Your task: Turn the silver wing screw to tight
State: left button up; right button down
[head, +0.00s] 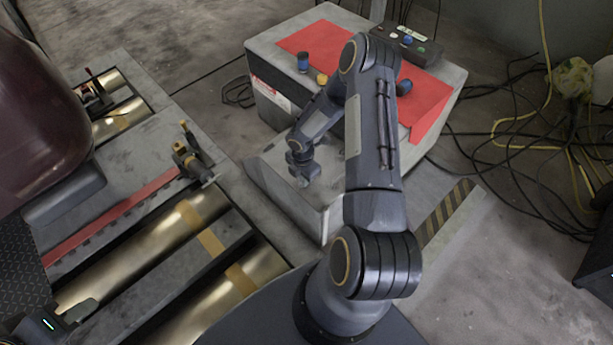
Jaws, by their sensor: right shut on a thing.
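My right arm reaches in from the bottom middle, bends at a high elbow and comes down to the left. Its gripper (303,172) is at the low grey block (275,190) in front of the red-topped bench. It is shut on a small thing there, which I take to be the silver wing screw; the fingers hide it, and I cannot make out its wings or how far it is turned. My left gripper (62,322) shows only in part at the bottom left corner, over the rollers, away from the block. I cannot tell its jaw state.
The grey bench with a red mat (315,45) carries a blue-and-black can (303,62), a yellow piece (322,79) and a button box (405,42). Metal rollers (150,250) and a black-and-yellow clamp (188,160) lie left. Cables (500,140) tangle on the floor at right.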

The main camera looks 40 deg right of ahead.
jog(key=shift+s+f+m, duration=0.1)
jog(key=shift+s+m, duration=0.15)
jog(key=shift+m, duration=0.05)
jog(key=m+b, duration=0.1)
jog(key=m, duration=0.2)
jog(key=shift+f+m+b, duration=0.1)
jog(key=shift+m+b, duration=0.2)
jog(key=shift+b, duration=0.05)
jog(key=m+b, duration=0.2)
jog(key=m, duration=0.4)
jog(key=shift+s, duration=0.1)
jog(key=m+b, duration=0.1)
jog(key=m, duration=0.3)
jog(key=shift+m, duration=1.8)
jog(key=c, duration=1.6)
grip_release()
jog(key=shift+o, duration=0.2)
